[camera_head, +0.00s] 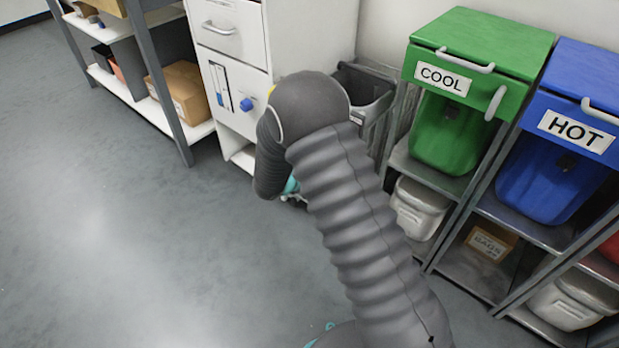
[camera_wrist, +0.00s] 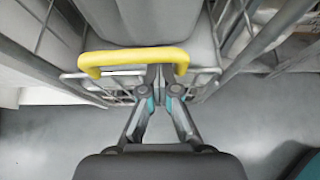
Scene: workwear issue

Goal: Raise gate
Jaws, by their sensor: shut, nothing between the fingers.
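A yellow bar handle (camera_wrist: 130,57) crosses the upper middle of the wrist view, fixed to a grey wire-mesh front (camera_wrist: 205,85) that looks like the gate. My gripper (camera_wrist: 163,78) is shut and empty. Its fingertips are at the right part of the handle, just under the bar in the picture; I cannot tell whether they touch it. In the head view my arm hides the gate and most of my gripper.
Green COOL (camera_head: 480,50) and blue HOT (camera_head: 575,95) bins are at the right. The floor at left is clear.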

